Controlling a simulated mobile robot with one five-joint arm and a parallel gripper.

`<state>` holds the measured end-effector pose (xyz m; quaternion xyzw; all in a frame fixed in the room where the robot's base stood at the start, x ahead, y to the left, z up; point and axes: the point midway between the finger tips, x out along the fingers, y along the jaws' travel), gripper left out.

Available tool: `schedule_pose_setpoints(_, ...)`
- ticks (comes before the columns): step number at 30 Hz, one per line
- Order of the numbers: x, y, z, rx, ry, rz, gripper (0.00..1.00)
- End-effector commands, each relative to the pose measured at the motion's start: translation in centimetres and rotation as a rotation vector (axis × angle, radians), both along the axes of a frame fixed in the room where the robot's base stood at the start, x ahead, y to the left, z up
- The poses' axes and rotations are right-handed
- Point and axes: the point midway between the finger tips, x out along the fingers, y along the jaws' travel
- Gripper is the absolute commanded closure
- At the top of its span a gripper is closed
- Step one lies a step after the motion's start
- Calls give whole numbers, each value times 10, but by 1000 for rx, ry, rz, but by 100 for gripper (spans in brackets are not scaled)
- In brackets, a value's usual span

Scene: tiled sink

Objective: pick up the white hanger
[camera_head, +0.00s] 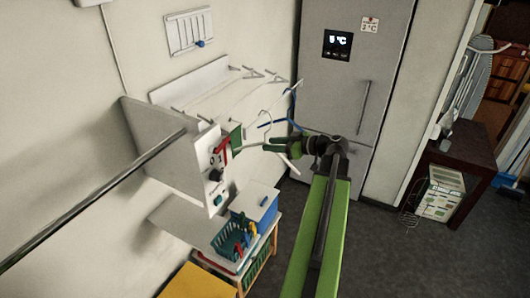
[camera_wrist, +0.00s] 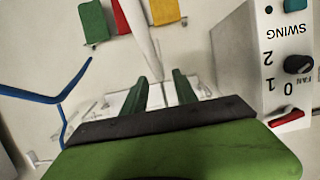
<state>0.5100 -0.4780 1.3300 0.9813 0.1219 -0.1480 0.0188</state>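The white hanger (camera_head: 263,124) hangs near the wall rack in the head view, beside a blue hanger (camera_head: 291,105). In the wrist view a pale bar that looks like part of the white hanger (camera_wrist: 139,30) comes down from the top towards the gap between my fingers. My gripper (camera_head: 268,147) reaches left at the hanger's lower part in the head view. In the wrist view the two green fingers of my gripper (camera_wrist: 160,85) stand apart. I cannot tell whether they touch the hanger. The blue hanger (camera_wrist: 50,97) is at the left there.
A white wall unit with knobs (camera_head: 205,165) is just left of my gripper; it also shows in the wrist view (camera_wrist: 265,65). Below are a teal basket (camera_head: 228,238) and a blue box (camera_head: 255,203). A grey fridge (camera_head: 345,80) stands behind.

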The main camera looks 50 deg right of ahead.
Motion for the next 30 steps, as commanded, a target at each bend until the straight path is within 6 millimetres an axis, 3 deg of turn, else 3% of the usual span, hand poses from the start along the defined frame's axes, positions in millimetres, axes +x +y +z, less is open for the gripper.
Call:
schedule_pose_setpoints(10, 17, 3, -7, 1, 0, -1, 65)
schedule_pose_setpoints(18, 56, 14, -21, 0, 1, 0, 65)
schedule_pose_setpoints(25, 58, 14, -20, 1, 1, -3, 65)
schedule_pose_setpoints(30, 58, 14, -20, 1, 1, -3, 88)
